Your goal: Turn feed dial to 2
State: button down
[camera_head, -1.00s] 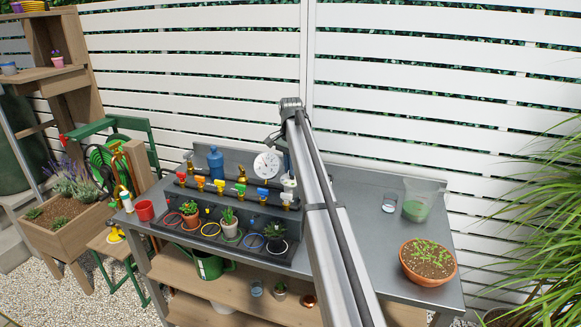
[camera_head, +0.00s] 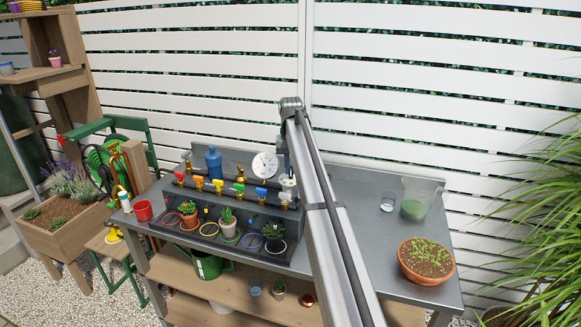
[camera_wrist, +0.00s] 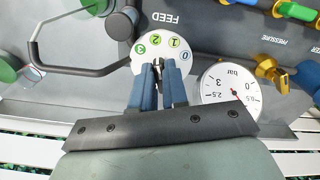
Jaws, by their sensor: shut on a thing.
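The marks 2 and 1 lie just beyond the fingertips.
A white pressure gauge (camera_wrist: 228,84) stands close beside the dial, with a brass valve (camera_wrist: 268,68) near it. Several coloured valves line the rack, above small potted plants. A terracotta pot (camera_head: 427,262) and a beaker (camera_head: 415,199) stand on the right of the bench.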

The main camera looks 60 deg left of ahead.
aim_at(291, 169)
dwell(0.5)
jog(key=c, duration=1.1)
grip_release()
jog(key=shift+c, duration=0.2)
jog(key=shift+r, duration=0.1)
notch_tip(291, 169, up, 14)
